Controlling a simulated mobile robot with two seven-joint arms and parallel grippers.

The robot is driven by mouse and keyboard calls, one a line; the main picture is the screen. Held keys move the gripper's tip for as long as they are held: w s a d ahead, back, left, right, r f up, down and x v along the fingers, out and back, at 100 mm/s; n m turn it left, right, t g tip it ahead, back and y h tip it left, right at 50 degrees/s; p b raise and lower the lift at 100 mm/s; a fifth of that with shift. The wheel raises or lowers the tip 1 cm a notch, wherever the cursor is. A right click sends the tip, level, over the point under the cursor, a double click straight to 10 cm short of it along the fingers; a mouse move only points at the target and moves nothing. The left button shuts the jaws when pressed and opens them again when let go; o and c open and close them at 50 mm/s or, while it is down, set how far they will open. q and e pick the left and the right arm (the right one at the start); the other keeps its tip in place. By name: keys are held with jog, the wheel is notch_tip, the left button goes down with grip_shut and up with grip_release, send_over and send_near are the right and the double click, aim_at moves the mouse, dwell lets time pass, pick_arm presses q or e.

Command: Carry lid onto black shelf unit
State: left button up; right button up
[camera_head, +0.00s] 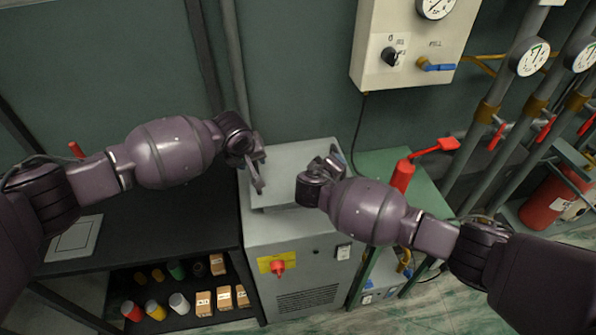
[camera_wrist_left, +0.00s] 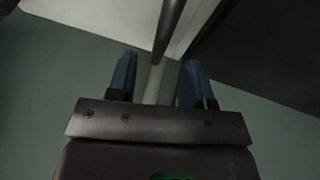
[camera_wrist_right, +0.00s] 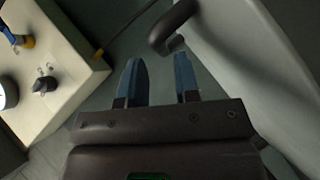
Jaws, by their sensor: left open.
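The grey lid (camera_head: 281,185) lies flat on top of the grey cabinet (camera_head: 290,245). My left gripper (camera_head: 257,175) is open at the lid's left side; in the left wrist view a dark bar (camera_wrist_left: 169,32), seemingly a lid handle, reaches toward the space between its fingers. My right gripper (camera_head: 322,168) is at the lid's right side. In the right wrist view its fingers are apart and empty, with a dark curved handle (camera_wrist_right: 173,27) beyond the fingertips. The black shelf unit (camera_head: 175,222) stands left of the cabinet.
A pale square plate (camera_head: 75,238) lies on the shelf unit's top at the left; the rest shows mostly clear. Small boxes (camera_head: 203,303) and cans stand on its lower shelf. A control box (camera_head: 400,50) hangs on the wall. A red tool (camera_head: 402,176) stands on the green cart at right.

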aim_at(255, 164)
pick_arm(q)
jog(key=shift+x, duration=2.6)
pick_arm(e)
jog(key=shift+x, duration=2.6)
pick_arm(q)
jog(key=c, duration=0.5)
pick_arm(e)
jog(key=c, duration=0.5)
pick_arm(q)
grip_shut()
pick_arm(e)
grip_shut()
